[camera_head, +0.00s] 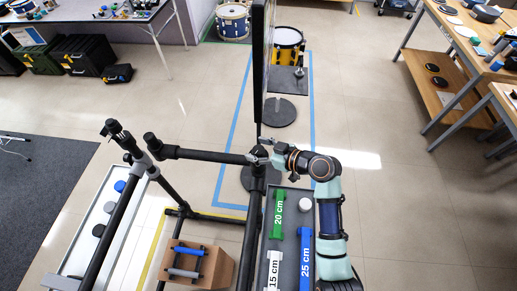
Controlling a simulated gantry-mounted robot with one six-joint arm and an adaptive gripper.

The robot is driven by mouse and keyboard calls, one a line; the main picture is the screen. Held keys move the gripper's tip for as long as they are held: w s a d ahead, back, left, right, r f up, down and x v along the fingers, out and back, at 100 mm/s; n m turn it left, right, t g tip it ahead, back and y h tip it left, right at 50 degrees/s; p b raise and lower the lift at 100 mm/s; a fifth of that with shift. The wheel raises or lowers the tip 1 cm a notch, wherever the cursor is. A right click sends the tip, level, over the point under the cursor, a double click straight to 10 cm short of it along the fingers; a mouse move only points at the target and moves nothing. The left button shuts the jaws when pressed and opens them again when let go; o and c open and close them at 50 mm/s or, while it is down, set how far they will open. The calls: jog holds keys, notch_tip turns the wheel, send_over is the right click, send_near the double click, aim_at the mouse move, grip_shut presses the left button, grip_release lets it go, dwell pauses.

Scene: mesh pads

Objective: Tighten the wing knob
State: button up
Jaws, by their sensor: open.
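A black tubular rack stands in the head view, with a horizontal bar (205,155) running right to a thick upright post (251,225). My gripper (259,153) is at the junction of bar and post, coming in from the right. It is open, with its small light fingers close to the junction. The wing knob cannot be picked out clearly; the fingers and the dark joint overlap here. Whether the fingers touch anything or stand around it cannot be told at this size.
A grey tray (289,202) below my arm holds a green 20 cm piece (278,215), a blue 25 cm piece (306,255) and a white 15 cm piece (274,270). A cardboard box (218,268) stands left of the post. A tall dark panel (258,60) rises behind the junction.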

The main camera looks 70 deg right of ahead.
jog(key=c, duration=1.2)
jog(key=shift+o, duration=0.2)
